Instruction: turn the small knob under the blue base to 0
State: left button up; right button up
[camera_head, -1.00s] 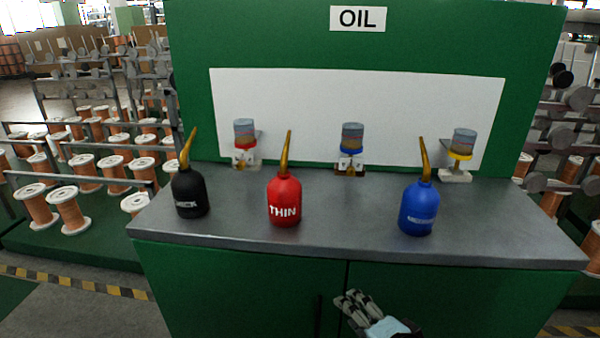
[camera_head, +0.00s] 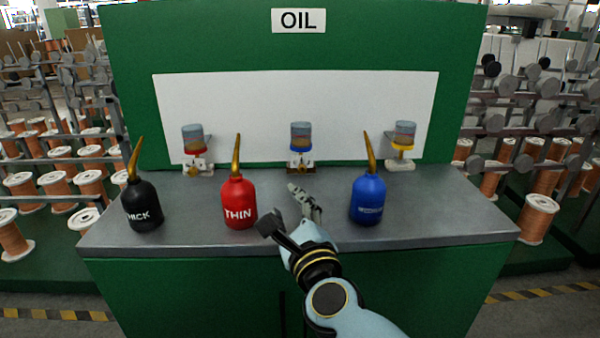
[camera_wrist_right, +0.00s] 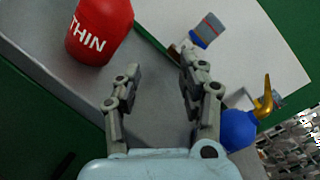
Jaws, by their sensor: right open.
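The blue-based dispenser (camera_head: 301,146) is the middle one of three along the back of the grey counter. Its clear cup sits on a blue ring, with a small light dial and knob part (camera_head: 301,167) below. It also shows in the right wrist view (camera_wrist_right: 206,34), beyond my fingers; the knob's setting is too small to read. My right gripper (camera_head: 290,207) is over the counter, in front of and below the blue dispenser, between the red and blue bottles. In the right wrist view its fingers (camera_wrist_right: 157,78) are apart with nothing between them. My left gripper is not in view.
A black bottle (camera_head: 143,205), a red THIN bottle (camera_head: 239,203) and a blue bottle (camera_head: 368,199) stand on the counter (camera_head: 200,232). A red-ringed dispenser (camera_head: 193,143) and a yellow-ringed dispenser (camera_head: 403,143) flank the blue one.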

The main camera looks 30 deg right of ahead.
aim_at(302, 171)
jog(key=d+m+h, duration=0.1)
jog(key=m, duration=0.1)
jog(key=d+m+g+h, duration=0.1)
jog(key=m, duration=0.1)
jog(key=d+m+g+h, duration=0.1)
jog(key=m, duration=0.2)
jog(key=shift+s+d+r+h, duration=0.1)
jog(key=shift+d+r+h, duration=0.05)
jog(key=shift+h, duration=0.25)
jog(key=shift+w+d+m, duration=0.2)
jog(key=shift+w+m, duration=0.05)
jog(key=shift+m, duration=0.05)
jog(key=x, duration=1)
jog(key=shift+d+p, duration=0.1)
jog(key=shift+p, duration=0.2)
grip_shut()
